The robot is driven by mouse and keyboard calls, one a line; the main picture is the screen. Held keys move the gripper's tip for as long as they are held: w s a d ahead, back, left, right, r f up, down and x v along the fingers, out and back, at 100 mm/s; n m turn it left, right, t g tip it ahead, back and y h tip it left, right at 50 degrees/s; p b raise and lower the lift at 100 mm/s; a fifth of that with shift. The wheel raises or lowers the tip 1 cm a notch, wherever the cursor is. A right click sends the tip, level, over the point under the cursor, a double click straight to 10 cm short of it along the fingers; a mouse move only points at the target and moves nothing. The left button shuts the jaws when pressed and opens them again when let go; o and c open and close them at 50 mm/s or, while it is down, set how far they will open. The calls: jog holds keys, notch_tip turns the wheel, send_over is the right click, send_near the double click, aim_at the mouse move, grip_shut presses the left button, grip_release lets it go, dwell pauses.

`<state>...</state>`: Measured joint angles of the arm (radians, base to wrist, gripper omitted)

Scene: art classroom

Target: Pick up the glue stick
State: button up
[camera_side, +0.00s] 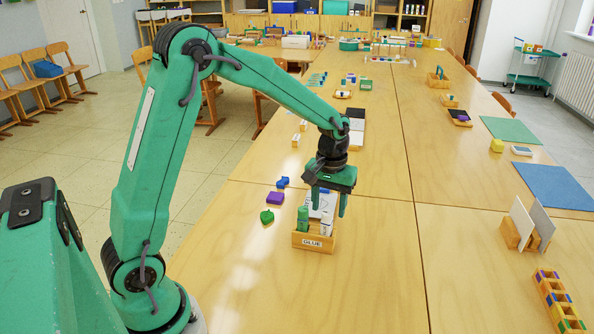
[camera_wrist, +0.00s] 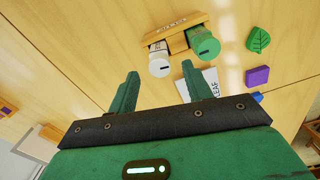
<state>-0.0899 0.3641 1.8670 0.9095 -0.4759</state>
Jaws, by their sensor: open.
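A small wooden box labelled GLUE (camera_side: 312,243) stands on the table, and it also shows in the wrist view (camera_wrist: 178,22). It holds a green glue stick (camera_side: 303,220) and a white one (camera_side: 326,227), both upright. In the wrist view the green stick (camera_wrist: 206,44) is at the right and the white stick (camera_wrist: 159,58) at the left. My gripper (camera_side: 328,206) is open and empty above and slightly behind the box, its fingers pointing down. In the wrist view my fingers (camera_wrist: 160,70) are apart, with the white stick beyond the gap between them.
A white card (camera_wrist: 209,82) marked LEAF lies behind the box. A green leaf shape (camera_side: 267,217), a purple block (camera_side: 275,198) and a blue piece (camera_side: 283,182) lie to its left. A wooden rack with panels (camera_side: 528,226) stands far right. The table right of the box is clear.

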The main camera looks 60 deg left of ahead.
aim_at(327, 213)
jog(key=f, duration=0.3)
jog(key=shift+s+d+f, duration=0.1)
jog(key=shift+s+f, duration=0.1)
jog(key=shift+s, duration=0.05)
jog(key=shift+f, duration=0.85)
jog(key=shift+c, duration=0.2)
jog(key=c, duration=1)
